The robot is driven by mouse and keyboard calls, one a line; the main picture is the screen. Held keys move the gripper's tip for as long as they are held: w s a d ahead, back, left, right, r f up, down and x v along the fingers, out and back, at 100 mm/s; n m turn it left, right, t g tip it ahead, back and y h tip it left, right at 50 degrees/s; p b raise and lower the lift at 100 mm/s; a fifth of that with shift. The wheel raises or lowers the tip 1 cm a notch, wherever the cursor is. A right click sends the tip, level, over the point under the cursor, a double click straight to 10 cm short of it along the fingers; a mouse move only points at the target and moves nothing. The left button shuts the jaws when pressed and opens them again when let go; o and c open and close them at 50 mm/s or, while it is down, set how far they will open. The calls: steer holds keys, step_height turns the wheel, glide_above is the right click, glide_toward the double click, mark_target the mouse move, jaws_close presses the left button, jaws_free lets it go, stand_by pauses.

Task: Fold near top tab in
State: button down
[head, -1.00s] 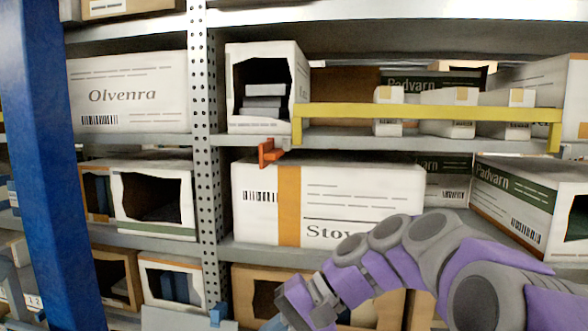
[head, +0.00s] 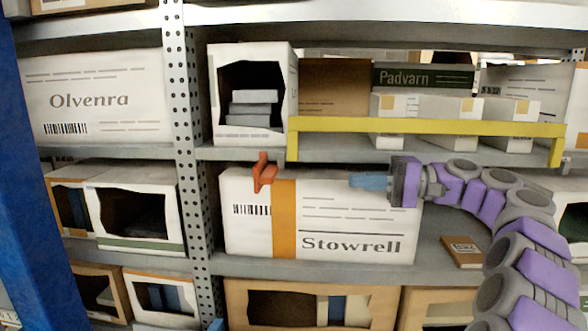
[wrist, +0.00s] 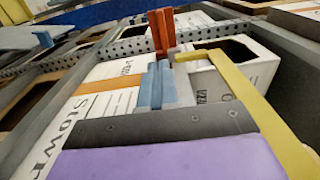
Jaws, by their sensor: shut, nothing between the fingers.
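An orange-red tab (head: 263,172) sticks out from the front edge of the upper shelf, by the left end of the yellow bar (head: 430,126). In the wrist view the tab (wrist: 161,32) stands beyond my fingertips as two upright parts. My gripper (head: 356,181) is to the right of the tab, in front of the Stowrell box, pointing left. Its blue fingers are shut and empty, and they also show in the wrist view (wrist: 155,80). A clear gap separates the fingertips from the tab in the head view.
The white Stowrell box (head: 345,218) sits behind my gripper. An open-fronted white box (head: 221,125) stands above the tab. A perforated upright (head: 187,150) is to the left, and a blue post (head: 35,200) is nearer on the far left. The yellow bar's right bracket (head: 556,150) hangs above my arm.

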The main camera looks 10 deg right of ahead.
steer(key=shift+w+a, duration=0.1)
steer(key=shift+a, duration=0.65)
steer(key=shift+w+a+b, duration=0.2)
steer(key=shift+b, duration=0.55)
glide_toward(275, 178)
steer(key=x, duration=0.7)
steer(key=shift+w+d+b, duration=0.15)
steer(key=shift+w+b, duration=0.2)
steer(key=shift+s+f+m+t+b, duration=0.1)
steer(key=shift+s+m+t+b, duration=0.05)
steer(key=shift+m+t+b, duration=0.2)
